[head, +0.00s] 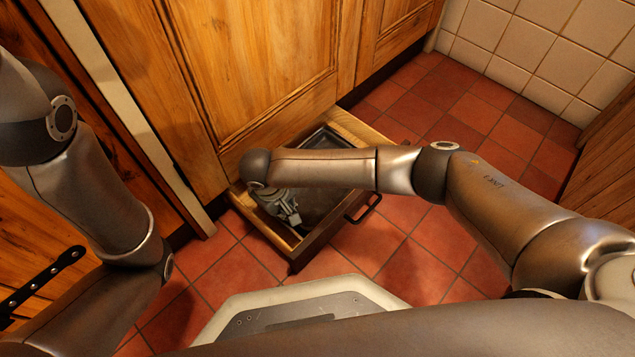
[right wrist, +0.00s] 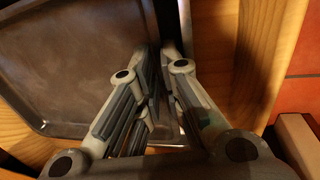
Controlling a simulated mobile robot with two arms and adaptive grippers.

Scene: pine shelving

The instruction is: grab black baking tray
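The black baking tray (head: 322,141) lies in an open drawer low in the wooden cabinet. In the right wrist view the dark tray (right wrist: 75,62) fills the left side, with its raised rim running down the middle. My right gripper (head: 289,216) is down inside the drawer, partly hidden under my right forearm. In the right wrist view the gripper's fingers (right wrist: 164,75) are close together at the tray's side rim, one on each side, and look shut on it. The contact itself is dark. My left arm comes in from the left; its gripper is out of view.
The open wooden drawer (head: 283,235) has a dark front with a handle (head: 363,208). Its pine wall (right wrist: 215,60) stands close beside the right gripper. Cabinet doors (head: 255,60) rise behind. Red tile floor (head: 410,255) is clear to the right of the drawer.

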